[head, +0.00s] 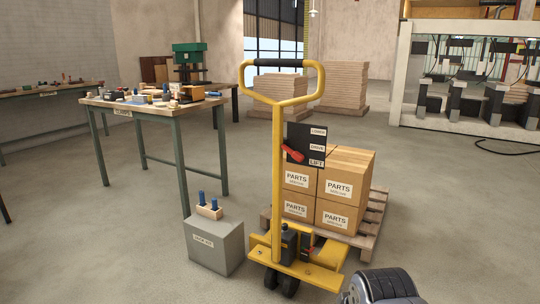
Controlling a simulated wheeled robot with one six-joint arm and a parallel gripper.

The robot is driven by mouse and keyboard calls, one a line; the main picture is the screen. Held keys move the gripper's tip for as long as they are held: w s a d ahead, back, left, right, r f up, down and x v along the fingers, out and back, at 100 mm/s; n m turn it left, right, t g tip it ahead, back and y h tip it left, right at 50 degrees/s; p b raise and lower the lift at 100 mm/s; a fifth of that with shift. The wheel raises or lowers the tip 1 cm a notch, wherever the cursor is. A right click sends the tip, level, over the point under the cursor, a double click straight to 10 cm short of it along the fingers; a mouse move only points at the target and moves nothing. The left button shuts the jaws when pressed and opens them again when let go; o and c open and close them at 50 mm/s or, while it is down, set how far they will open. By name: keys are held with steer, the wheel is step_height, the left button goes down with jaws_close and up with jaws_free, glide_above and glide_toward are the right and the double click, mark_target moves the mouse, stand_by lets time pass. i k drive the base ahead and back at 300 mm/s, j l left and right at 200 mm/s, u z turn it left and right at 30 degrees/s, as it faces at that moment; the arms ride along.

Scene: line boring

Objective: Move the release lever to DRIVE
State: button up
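A yellow pallet jack stands upright in the middle of the head view, with a tall handle (277,180) and a looped grip at its top. A black plate (298,133) on the handle's right side carries the labels LOWER, DRIVE and LIFT from top to bottom. The red release lever (293,152) lies across the plate's lower left. It slopes down to the right, its right end near the height of the LIFT label (317,162). My gripper is not in view; only a dark, rounded part of my arm shows at the bottom right.
Cardboard PARTS boxes (338,190) stand on a wooden pallet (375,220) just behind the jack. A grey box (214,245) with a small block and blue pegs stands left of its base. A cluttered workbench (120,103) is farther left. Bare floor lies to the right.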

mark_target(296, 155)
steer(key=i+z, duration=0.3)
steer(key=i, duration=0.6)
